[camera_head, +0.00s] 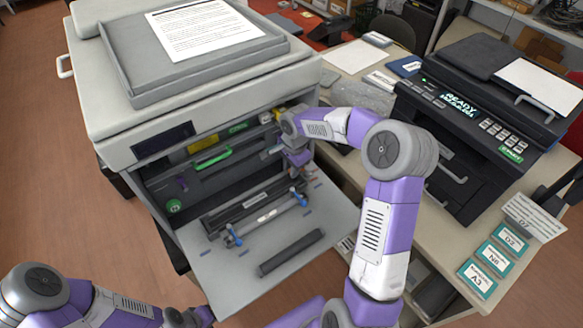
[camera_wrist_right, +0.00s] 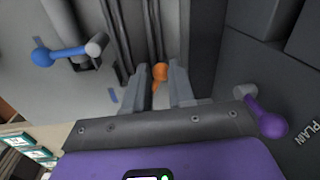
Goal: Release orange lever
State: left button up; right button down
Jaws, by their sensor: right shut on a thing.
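The orange lever (camera_wrist_right: 160,72) shows its round orange knob in the right wrist view, between the tips of my right gripper's fingers. My right gripper (camera_wrist_right: 166,80) is shut on it. In the head view my right gripper (camera_head: 300,164) reaches into the right side of the opened grey printer (camera_head: 110,130), and the orange lever is not clearly visible there. A blue-knobbed lever (camera_wrist_right: 55,56) and a purple-knobbed lever (camera_wrist_right: 270,122) stand apart on either side of my fingers in the wrist view.
The printer's front door (camera_head: 300,228) is folded down, with a blue-ended bar and a dark cartridge (camera_head: 291,252) on it. A green handle (camera_head: 212,160) sits inside the printer. A black label printer (camera_head: 485,115) stands on the right table. Teal cards (camera_head: 493,260) lie near its edge.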

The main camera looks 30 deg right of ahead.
jog(key=shift+w+d+r, duration=0.1)
jog(key=shift+w+d, duration=0.05)
jog(key=shift+w, duration=0.1)
jog(key=shift+w+d+m+b, duration=0.15)
jog(key=shift+w+m+b, duration=0.1)
jog(key=shift+m+b, duration=0.3)
jog(key=shift+w+d+m+b, duration=0.1)
jog(key=shift+w+m+b, duration=0.2)
jog(key=shift+m, duration=0.45)
jog(key=shift+w+d+m+h+b, duration=0.15)
jog(key=shift+w+d+m, duration=0.1)
jog(key=shift+m, duration=0.45)
jog(key=shift+w+d+m+h+b, duration=0.1)
jog(key=shift+d+m+h+b, duration=0.1)
jog(key=shift+m, duration=0.5)
jog(key=shift+r, duration=0.1)
